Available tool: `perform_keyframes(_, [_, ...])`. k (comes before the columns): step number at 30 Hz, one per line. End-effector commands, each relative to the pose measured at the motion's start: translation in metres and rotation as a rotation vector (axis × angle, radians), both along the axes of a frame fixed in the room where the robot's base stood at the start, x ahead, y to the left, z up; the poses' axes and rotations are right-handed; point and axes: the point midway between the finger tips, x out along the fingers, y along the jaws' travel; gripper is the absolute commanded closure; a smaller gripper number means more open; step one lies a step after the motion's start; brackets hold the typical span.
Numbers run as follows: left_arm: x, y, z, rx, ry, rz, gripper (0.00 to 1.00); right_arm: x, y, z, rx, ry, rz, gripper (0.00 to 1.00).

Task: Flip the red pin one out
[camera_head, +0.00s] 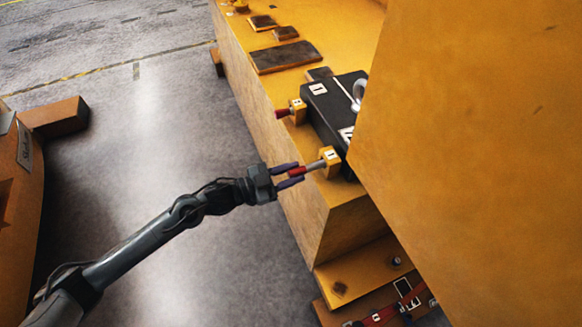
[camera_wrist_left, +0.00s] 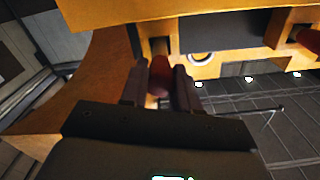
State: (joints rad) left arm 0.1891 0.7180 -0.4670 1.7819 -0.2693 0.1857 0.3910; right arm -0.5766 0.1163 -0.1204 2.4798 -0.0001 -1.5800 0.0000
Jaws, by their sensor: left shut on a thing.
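A red-tipped pin (camera_head: 297,172) with a pale shaft sticks out of a small yellow block on the side of the yellow casting. My left gripper (camera_head: 289,176) is shut on its red end, with one dark finger on each side. The red end also shows between the fingers in the left wrist view (camera_wrist_left: 160,76). A second red-ended pin (camera_head: 283,113) sits in another yellow block farther up, apart from my gripper; a red end also shows at the right of the wrist view (camera_wrist_left: 308,39). My right gripper is not in view.
A black box (camera_head: 328,108) with a metal ring lies on the yellow casting (camera_head: 284,35) beside the pins. A large yellow block (camera_head: 470,130) fills the right and hides part of the casting. The grey floor (camera_head: 150,130) is open at left.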

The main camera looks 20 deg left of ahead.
Motion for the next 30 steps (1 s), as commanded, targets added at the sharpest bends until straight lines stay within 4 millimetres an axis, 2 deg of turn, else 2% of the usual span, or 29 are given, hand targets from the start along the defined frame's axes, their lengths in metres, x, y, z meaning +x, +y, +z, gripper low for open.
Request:
perform_keyframes(3, [0.001, 0.001, 0.001, -0.001, -0.003, 0.002, 1.0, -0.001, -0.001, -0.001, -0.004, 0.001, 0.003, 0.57])
perform_keyframes(4, [0.001, 0.001, 0.001, -0.001, -0.003, 0.002, 0.68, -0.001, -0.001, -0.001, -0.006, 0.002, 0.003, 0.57])
perform_keyframes(9, [0.001, 0.001, 0.0, -0.001, -0.003, 0.002, 0.44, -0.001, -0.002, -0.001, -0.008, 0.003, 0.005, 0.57])
perform_keyframes(20, [-0.002, 0.003, 0.0, 0.0, -0.001, 0.002, 0.44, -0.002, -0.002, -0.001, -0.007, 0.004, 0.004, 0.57])
perform_keyframes(23, [-0.007, 0.009, 0.0, 0.001, -0.001, 0.003, 0.44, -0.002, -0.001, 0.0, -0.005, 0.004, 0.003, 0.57])
perform_keyframes(30, [-0.034, 0.036, -0.001, 0.002, 0.002, 0.003, 0.44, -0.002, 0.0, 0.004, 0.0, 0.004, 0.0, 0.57])
